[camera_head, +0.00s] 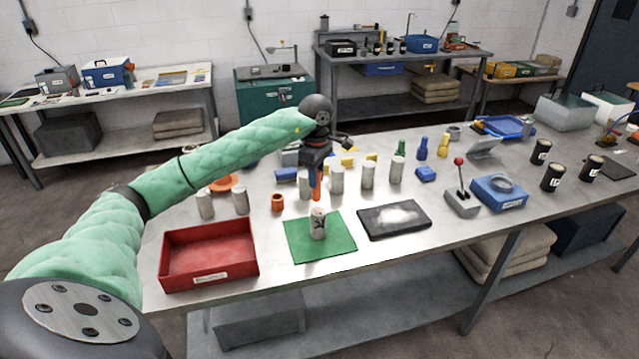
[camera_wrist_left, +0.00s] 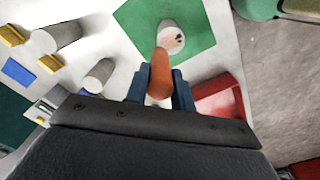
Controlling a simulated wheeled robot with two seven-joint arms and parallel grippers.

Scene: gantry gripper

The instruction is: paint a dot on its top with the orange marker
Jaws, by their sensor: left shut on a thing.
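My left gripper (camera_head: 317,176) points down over the table and is shut on the orange marker (camera_head: 317,188), which hangs tip down. In the left wrist view the marker (camera_wrist_left: 160,75) sits between the two blue-grey fingers. A pale grey cylinder (camera_head: 318,224) with dark marks on its side stands upright on the green mat (camera_head: 335,242). The marker is above and slightly behind it in the head view. In the left wrist view the cylinder (camera_wrist_left: 172,38) lies just beyond the marker; whether they touch is unclear. My right gripper is not in view.
A red tray (camera_head: 255,262) is left of the mat. A dark pad (camera_head: 375,229) with a white patch is right of it. Several plain grey cylinders (camera_head: 367,175) stand behind. An orange cup (camera_head: 277,202), a joystick box (camera_head: 462,205) and a blue box (camera_head: 484,198) are also near.

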